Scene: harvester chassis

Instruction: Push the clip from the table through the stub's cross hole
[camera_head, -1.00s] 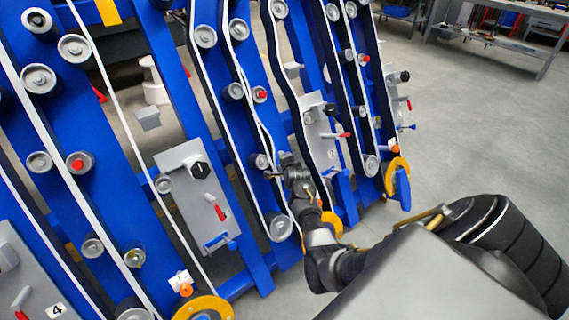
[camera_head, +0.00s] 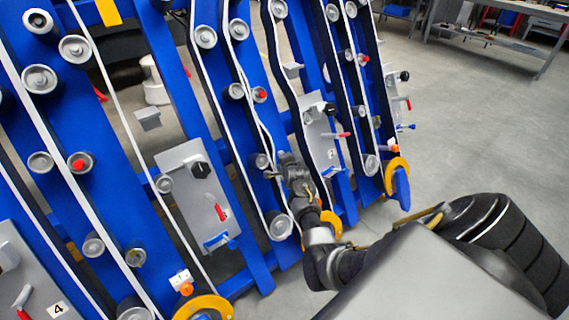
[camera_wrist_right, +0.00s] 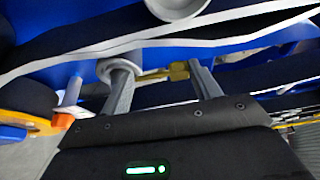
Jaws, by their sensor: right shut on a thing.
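My right gripper (camera_head: 284,166) is beside a blue upright of the machine, close to a small grey roller or stub (camera_head: 261,160). In the right wrist view its two grey fingers (camera_wrist_right: 165,78) stand apart, and a small brass-yellow piece (camera_wrist_right: 178,71) shows between their tips. It looks like the clip held in the jaws, but its shape is blurred and partly hidden. A round grey flanged part (camera_wrist_right: 108,68) shows behind the left finger. I cannot make out the cross hole or whether the clip touches the stub. My left gripper is out of view.
Blue slanted uprights carry several grey rollers and white-edged belts. A grey panel (camera_head: 199,195) with a red lever and black knob is left of the gripper. A yellow wheel (camera_head: 331,223) is below it. Open floor (camera_head: 470,130) lies right, with a grey table (camera_head: 500,50) behind.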

